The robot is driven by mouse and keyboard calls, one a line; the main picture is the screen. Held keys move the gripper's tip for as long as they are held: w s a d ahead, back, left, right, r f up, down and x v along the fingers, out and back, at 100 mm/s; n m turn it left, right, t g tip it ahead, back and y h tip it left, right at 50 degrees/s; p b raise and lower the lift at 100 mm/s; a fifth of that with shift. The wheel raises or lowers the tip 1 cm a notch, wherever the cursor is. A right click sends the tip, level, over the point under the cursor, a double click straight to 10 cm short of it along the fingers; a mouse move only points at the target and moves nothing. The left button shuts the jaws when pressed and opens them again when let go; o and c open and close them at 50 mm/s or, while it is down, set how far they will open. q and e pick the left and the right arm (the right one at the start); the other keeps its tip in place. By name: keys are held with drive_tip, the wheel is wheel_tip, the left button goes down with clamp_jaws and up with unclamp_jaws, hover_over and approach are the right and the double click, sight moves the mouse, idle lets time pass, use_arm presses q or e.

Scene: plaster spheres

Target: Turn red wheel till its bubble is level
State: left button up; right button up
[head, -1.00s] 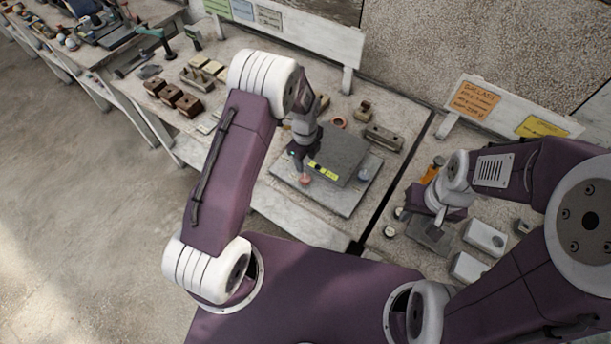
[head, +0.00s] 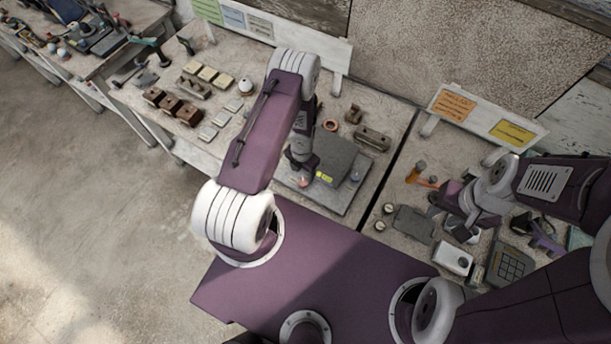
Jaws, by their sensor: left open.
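A dark grey plate (head: 338,154) sits on a wider, paler base plate (head: 338,205) in the middle of the bench. The red wheel (head: 303,183) is at the plate's near left corner, partly hidden by my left gripper (head: 301,174). That gripper is open and points down right at the wheel; I cannot tell whether its fingers touch it. A yellow strip (head: 325,177) lies beside the wheel; its bubble is too small to read. A blue-grey wheel (head: 354,178) is at the right corner. My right gripper (head: 462,222) is over the right bench, its fingers unclear.
Brown blocks (head: 176,107) and pale tiles stand left of my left arm. A red ring (head: 330,125) and a grey block (head: 373,139) lie behind the plate. A white box (head: 453,258) and a keypad-like box (head: 509,265) are near my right arm.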

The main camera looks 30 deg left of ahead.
sight(303, 181)
use_arm(q)
drive_tip(key=shift+f+b, duration=0.3)
drive_tip(key=shift+f, duration=0.1)
drive_tip(key=f+b, duration=0.5)
drive_tip(key=w+f+b, duration=0.1)
drive_tip(key=f+b, duration=0.1)
drive_tip(key=f, duration=0.1)
drive_tip(key=shift+a+b, duration=0.1)
drive_tip(key=shift+b, duration=0.2)
drive_tip(key=shift+s+f+b, duration=0.25)
drive_tip(key=shift+f+b, duration=0.1)
drive_tip(key=shift+r, duration=0.15)
drive_tip(key=shift+w, duration=0.1)
clamp_jaws()
